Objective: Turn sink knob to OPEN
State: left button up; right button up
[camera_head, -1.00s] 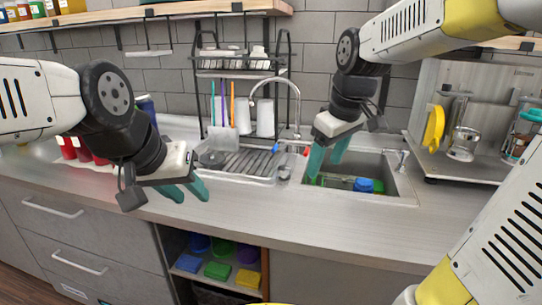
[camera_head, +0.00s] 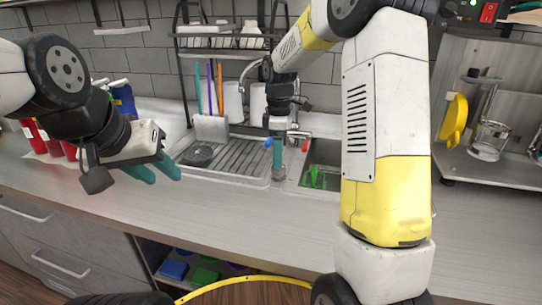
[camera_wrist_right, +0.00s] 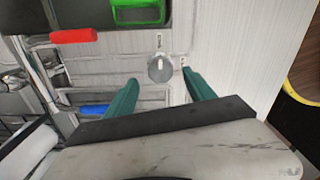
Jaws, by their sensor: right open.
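The sink knob (camera_wrist_right: 160,68) is a small round grey dial with a light pointer mark, in the right wrist view. Small labels sit near it, too small to read. My right gripper (camera_wrist_right: 160,77) is open, with one teal fingertip on each side of the knob in that view; contact cannot be told. In the head view my right gripper (camera_head: 278,158) points down at the left edge of the sink (camera_head: 322,178), which my own arm partly hides. My left gripper (camera_head: 158,170) is open and empty over the counter at left.
A red handle (camera_wrist_right: 75,36) and a blue handle (camera_wrist_right: 95,109) lie close to the right gripper. A drying rack (camera_head: 235,160) stands left of the sink, and red cups (camera_head: 40,140) at far left. The front counter (camera_head: 200,215) is clear.

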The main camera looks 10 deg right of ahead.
aim_at(278, 171)
jog(key=shift+f, duration=1.8)
jog(key=shift+c, duration=0.2)
grip_shut()
jog(key=c, duration=1.3)
grip_release()
